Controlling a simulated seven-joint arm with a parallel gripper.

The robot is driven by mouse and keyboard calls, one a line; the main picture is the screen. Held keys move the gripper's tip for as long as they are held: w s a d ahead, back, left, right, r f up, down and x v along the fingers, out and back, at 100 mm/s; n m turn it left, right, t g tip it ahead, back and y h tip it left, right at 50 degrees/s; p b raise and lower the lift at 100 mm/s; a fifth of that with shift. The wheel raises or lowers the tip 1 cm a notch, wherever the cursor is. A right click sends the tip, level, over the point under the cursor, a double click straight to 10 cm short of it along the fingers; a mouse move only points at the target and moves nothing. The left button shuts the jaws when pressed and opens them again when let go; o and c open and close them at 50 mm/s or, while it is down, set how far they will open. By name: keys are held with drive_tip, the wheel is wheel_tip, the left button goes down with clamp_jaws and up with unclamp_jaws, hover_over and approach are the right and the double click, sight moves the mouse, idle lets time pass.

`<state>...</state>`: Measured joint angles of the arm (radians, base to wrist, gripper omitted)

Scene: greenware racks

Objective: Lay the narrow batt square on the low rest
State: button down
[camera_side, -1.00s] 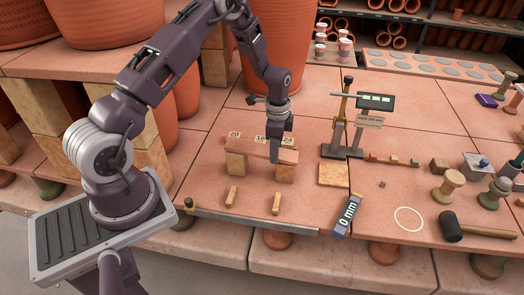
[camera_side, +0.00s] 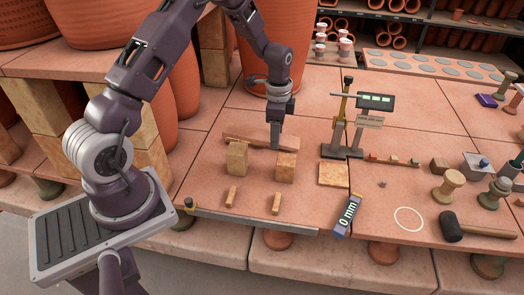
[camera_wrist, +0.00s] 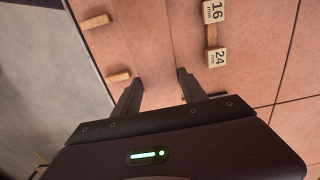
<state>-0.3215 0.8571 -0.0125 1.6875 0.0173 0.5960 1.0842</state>
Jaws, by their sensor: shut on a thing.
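My gripper (camera_side: 276,146) is shut on the narrow batt (camera_side: 250,139), a long reddish clay slab, near its right end. The batt appears raised just above two tall tan blocks (camera_side: 237,158) (camera_side: 286,167), whose tops show below it. Two small low wooden strips (camera_side: 231,195) (camera_side: 276,204), seemingly the low rest, lie bare in front of the blocks. They also show in the wrist view (camera_wrist: 97,22) (camera_wrist: 118,77), left of the batt.
A gauge stand (camera_side: 342,150), a square tan tile (camera_side: 333,175) and a 0 mm display (camera_side: 347,216) stand to the right. The table's front edge (camera_side: 250,222) is close to the strips.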

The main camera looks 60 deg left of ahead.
drive_tip(key=shift+r, duration=0.15)
drive_tip(key=shift+d, duration=0.1)
drive_tip(key=s+d+f+t+h, duration=0.1)
drive_tip(key=s+d+f, duration=0.4)
drive_tip(key=s+d, duration=0.3)
drive_tip(key=shift+s+d+f, duration=0.25)
drive_tip(key=shift+s, duration=0.3)
drive_tip(key=shift+f, duration=2.9)
drive_tip(key=shift+f, duration=0.6)
